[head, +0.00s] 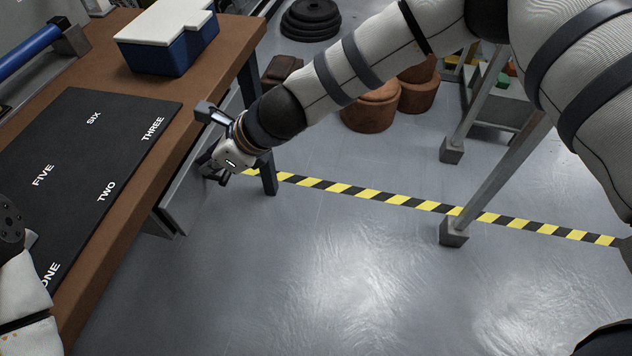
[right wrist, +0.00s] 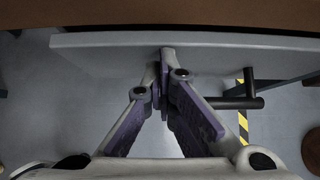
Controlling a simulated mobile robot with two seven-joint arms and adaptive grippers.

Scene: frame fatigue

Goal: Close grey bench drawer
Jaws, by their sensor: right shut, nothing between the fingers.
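The grey bench drawer (head: 182,193) is under the brown bench top, its front standing slightly out past the bench edge. In the right wrist view the drawer front (right wrist: 100,41) runs across the top, with a narrow dark gap between it and the bench edge. Its black bar handle (right wrist: 238,102) sticks out to the right of my fingers. My right gripper (head: 212,168) is at the drawer front. In the right wrist view the gripper (right wrist: 166,54) is shut and empty, fingertips at the front panel; contact is hard to tell. My left gripper is not in view.
The bench top (head: 212,60) carries a black mat (head: 75,165) with number words and a blue box with a white lid (head: 160,45). A bench leg (head: 263,150) stands beyond my right gripper. Brown pots (head: 372,108) stand behind.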

